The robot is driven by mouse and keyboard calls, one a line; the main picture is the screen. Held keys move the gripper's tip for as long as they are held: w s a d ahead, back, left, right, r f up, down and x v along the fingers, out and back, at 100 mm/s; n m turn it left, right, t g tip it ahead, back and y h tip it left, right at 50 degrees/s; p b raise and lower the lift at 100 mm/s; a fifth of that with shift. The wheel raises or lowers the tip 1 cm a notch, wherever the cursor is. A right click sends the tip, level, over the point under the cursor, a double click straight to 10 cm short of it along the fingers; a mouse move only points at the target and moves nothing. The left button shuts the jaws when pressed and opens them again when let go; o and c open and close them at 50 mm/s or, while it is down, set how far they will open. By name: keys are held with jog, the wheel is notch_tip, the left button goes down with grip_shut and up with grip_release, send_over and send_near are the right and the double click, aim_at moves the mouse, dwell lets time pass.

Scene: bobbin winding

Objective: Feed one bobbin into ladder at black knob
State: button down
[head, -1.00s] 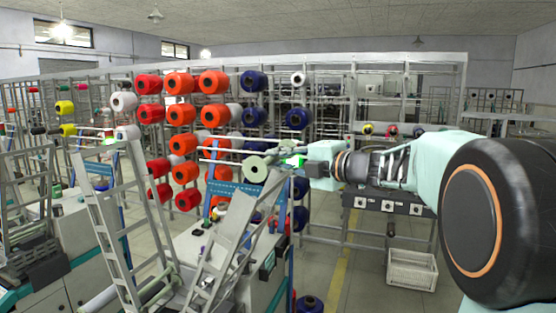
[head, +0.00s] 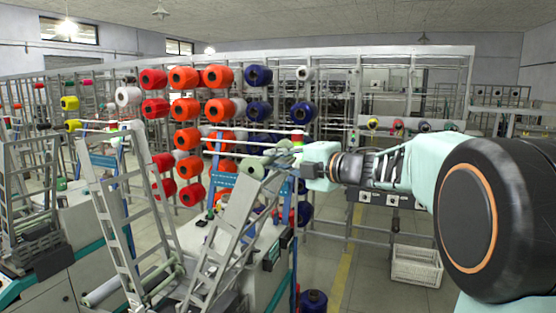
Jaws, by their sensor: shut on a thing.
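The bobbin is at the top end of the slanted grey ladder (head: 230,235) on the middle machine. It overlaps the ladder's upper end in the picture; I cannot tell whether it touches or rests in it. The fingers are small and partly hidden by the bobbin and the ladder top. I cannot make out the black knob for certain.
A second grey ladder (head: 112,200) stands to the left. Red, orange and dark blue yarn cones (head: 220,110) hang on the creel behind. A blue perforated bracket (head: 222,180) is close behind the bobbin. A white crate (head: 417,266) stands on the floor at right.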

jog(key=shift+w+a+f, duration=0.1)
jog(key=shift+a+f, duration=0.15)
jog(key=shift+f, duration=0.3)
jog(key=shift+b, duration=0.3)
notch_tip(320, 180, down, 6)
jog(key=a+b, duration=0.2)
jog(key=b, duration=0.2)
jog(key=shift+w+a+r, duration=0.15)
jog(key=shift+w+r, duration=0.1)
jog(key=shift+w, duration=0.15)
notch_tip(320, 180, down, 6)
jog(key=a+b, duration=0.2)
jog(key=b, duration=0.2)
jog(key=shift+w+a+r+b, duration=0.15)
jog(key=shift+w+r+b, duration=0.1)
jog(key=shift+w+b, duration=0.15)
jog(key=shift+f, duration=0.1)
dwell(0.4)
jog(key=f+b, duration=0.1)
jog(key=a+f+b, duration=0.1)
jog(key=f+b, duration=0.1)
jog(key=shift+w+a+f, duration=0.3)
jog(key=shift+f, duration=0.05)
dwell(0.5)
